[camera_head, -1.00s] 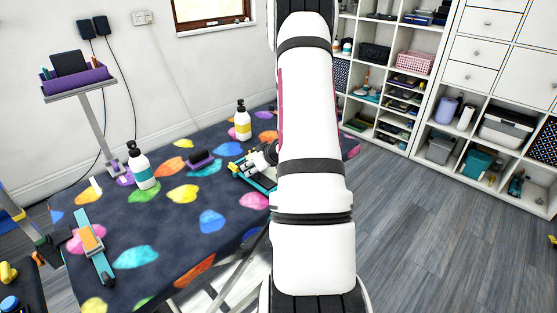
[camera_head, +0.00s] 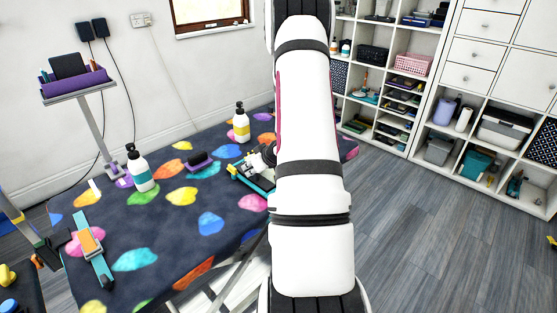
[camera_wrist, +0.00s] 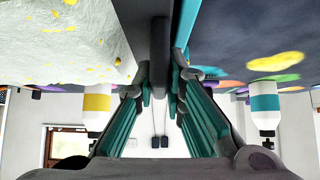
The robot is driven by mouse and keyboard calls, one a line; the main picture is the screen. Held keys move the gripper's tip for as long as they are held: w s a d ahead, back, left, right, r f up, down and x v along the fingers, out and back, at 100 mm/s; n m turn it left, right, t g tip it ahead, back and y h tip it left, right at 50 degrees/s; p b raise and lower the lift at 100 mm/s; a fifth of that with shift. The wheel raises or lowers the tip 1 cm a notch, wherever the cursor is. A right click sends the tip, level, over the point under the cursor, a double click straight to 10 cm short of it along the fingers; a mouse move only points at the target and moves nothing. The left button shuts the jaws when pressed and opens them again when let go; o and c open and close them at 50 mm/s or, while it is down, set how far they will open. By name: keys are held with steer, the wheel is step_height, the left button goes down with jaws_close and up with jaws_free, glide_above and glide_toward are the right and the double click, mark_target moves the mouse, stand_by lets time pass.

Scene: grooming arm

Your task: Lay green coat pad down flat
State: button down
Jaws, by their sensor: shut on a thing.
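My gripper (camera_wrist: 160,85) is shut on a thin dark piece, seen edge-on between its teal-banded fingers; I take it for the green coat pad (camera_wrist: 160,60). Its broad face is turned away, so its color is hard to tell. In the head view my gripper (camera_head: 262,160) is low over the patterned table, partly hidden behind my white arm. Whether the held piece touches the table cannot be told.
The dark grooming table (camera_head: 165,225) has colored patches. A yellow-label bottle (camera_head: 241,124), a teal-label bottle (camera_head: 140,168) and a black-and-purple brush (camera_head: 199,160) stand near the gripper. A teal strip with an orange block (camera_head: 91,245) lies front left. The table's middle is clear.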

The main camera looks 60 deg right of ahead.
steer(key=shift+r+p, duration=1.6)
steer(key=shift+p, duration=0.1)
